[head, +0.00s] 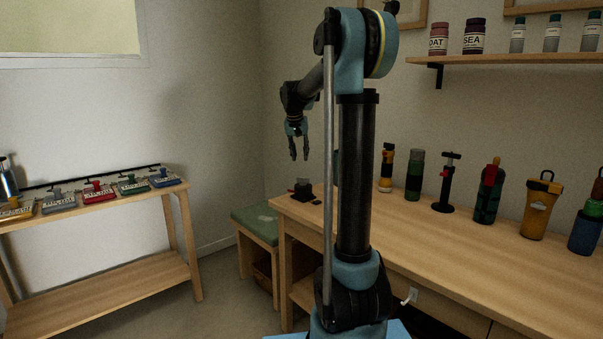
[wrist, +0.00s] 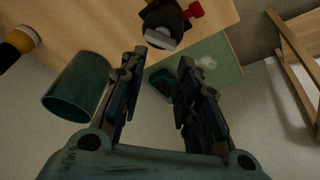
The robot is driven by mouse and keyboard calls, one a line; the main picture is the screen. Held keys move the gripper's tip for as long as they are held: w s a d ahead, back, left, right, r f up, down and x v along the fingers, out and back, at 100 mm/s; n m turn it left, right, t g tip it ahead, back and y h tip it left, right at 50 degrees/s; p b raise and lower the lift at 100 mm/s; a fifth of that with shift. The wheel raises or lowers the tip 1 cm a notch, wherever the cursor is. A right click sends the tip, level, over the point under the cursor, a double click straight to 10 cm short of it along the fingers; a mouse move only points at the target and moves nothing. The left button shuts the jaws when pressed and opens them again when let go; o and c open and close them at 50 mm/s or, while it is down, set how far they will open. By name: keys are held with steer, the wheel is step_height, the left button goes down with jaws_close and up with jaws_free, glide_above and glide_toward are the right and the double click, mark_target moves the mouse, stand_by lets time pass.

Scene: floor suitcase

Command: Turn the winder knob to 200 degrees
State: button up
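The workbench (head: 440,235) holds several bottles and tools, including a dark green cylinder (head: 414,175) and a black pump-like tool (head: 446,185). A stool with a green top (head: 255,222) stands left of it. A side table (head: 100,215) with several coloured clipped items is at far left.

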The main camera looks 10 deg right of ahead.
steer(key=w+r+n+g, duration=0.1)
steer(key=w+r+n, duration=0.1)
steer(key=n, duration=0.2)
step_height(320, 180, up, 4)
steer(key=n+g+y, duration=0.2)
steer(key=n+g, duration=0.1)
steer(key=n, duration=0.9)
glide_above(303, 181)
steer(key=f, duration=1.7)
steer(key=shift+w+d+f, duration=0.1)
steer(key=shift+w+f, duration=0.2)
steer(key=shift+c, duration=0.2)
jaws_close()
